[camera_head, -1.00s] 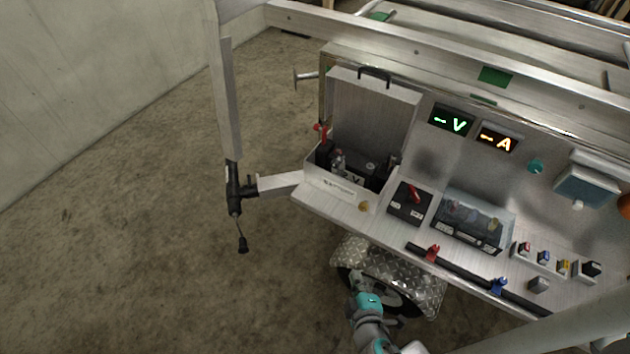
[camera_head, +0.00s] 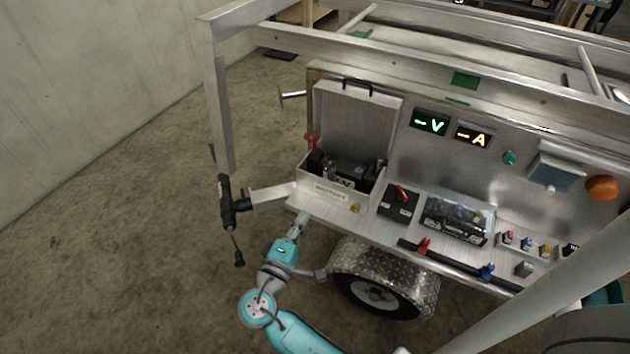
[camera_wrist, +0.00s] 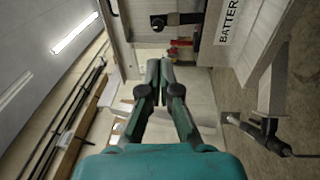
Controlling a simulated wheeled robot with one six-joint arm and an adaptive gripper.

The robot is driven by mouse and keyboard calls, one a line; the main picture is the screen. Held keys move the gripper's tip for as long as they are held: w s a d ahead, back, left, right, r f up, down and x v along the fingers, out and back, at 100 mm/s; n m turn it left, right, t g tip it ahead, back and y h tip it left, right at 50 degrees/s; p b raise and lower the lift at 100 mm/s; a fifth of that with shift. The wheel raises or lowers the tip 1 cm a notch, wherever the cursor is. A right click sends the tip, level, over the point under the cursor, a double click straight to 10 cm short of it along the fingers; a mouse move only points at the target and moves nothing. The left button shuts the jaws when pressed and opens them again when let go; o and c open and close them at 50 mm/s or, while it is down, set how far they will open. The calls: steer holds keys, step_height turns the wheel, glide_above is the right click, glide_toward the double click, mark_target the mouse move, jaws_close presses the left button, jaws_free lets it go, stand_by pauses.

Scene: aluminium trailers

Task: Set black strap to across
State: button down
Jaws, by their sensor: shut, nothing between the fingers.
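An aluminium battery box (camera_head: 325,190) with its lid raised stands on the trailer's shelf in the head view. A black battery (camera_head: 350,172) sits inside it. I cannot clearly pick out the black strap from the dark parts in the box. In the wrist view a black bar with a round end (camera_wrist: 178,19) shows beside the BATTERY label; I cannot tell whether it is the strap. My gripper (camera_head: 303,217) is at the shelf's front left corner, outside the box. In the wrist view my gripper (camera_wrist: 158,66) has its fingers together, holding nothing.
A red part (camera_head: 310,143) stands at the box's left side. A red switch (camera_head: 402,194) and a clear-covered case (camera_head: 458,218) are to the right. The trailer jack (camera_head: 226,200) stands left of my gripper. A frame rail (camera_head: 420,65) crosses above; the floor at left is clear.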

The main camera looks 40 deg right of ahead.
mark_target(326, 170)
steer(key=shift+a+r, duration=0.15)
steer(key=shift+w, duration=0.1)
steer(key=x, duration=1.4)
steer(key=shift+r, duration=0.1)
